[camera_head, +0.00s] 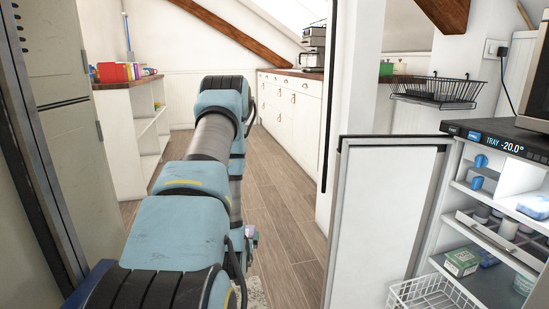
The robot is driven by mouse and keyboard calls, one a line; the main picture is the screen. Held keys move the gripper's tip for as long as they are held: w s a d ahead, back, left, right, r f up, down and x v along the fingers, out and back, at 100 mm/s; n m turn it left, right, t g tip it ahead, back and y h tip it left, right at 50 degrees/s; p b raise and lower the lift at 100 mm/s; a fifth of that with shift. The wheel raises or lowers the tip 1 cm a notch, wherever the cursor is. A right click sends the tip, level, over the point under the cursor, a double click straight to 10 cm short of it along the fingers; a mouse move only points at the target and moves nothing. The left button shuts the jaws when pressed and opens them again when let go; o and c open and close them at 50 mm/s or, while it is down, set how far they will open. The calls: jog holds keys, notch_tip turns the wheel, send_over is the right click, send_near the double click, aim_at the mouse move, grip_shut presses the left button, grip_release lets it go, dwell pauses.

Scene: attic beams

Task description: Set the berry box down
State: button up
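My blue and grey arm rises from the bottom left, bends at the top middle and drops down behind itself. My gripper is hidden behind the arm, and I cannot see whether it holds anything. Only a small grey-purple part shows at the arm's right edge, too small to identify. I cannot pick out a berry box for certain. A small green and white box (461,262) sits on a lower shelf of the open cabinet (444,210) at right. A light-blue container (534,207) is on a higher shelf there.
The cabinet's white door (381,225) stands open left of it, with a white wire basket (432,293) low beside it. A black wire rack (436,90) hangs on the wall. Wooden floor (286,205) runs clear toward white drawers (290,103). A white shelf unit (122,123) stands left.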

notch_tip(320, 180, up, 28)
jog(key=p, duration=2.6)
jog(key=shift+p+v, duration=0.3)
jog(key=shift+v, duration=2.35)
jog(key=shift+r, duration=0.15)
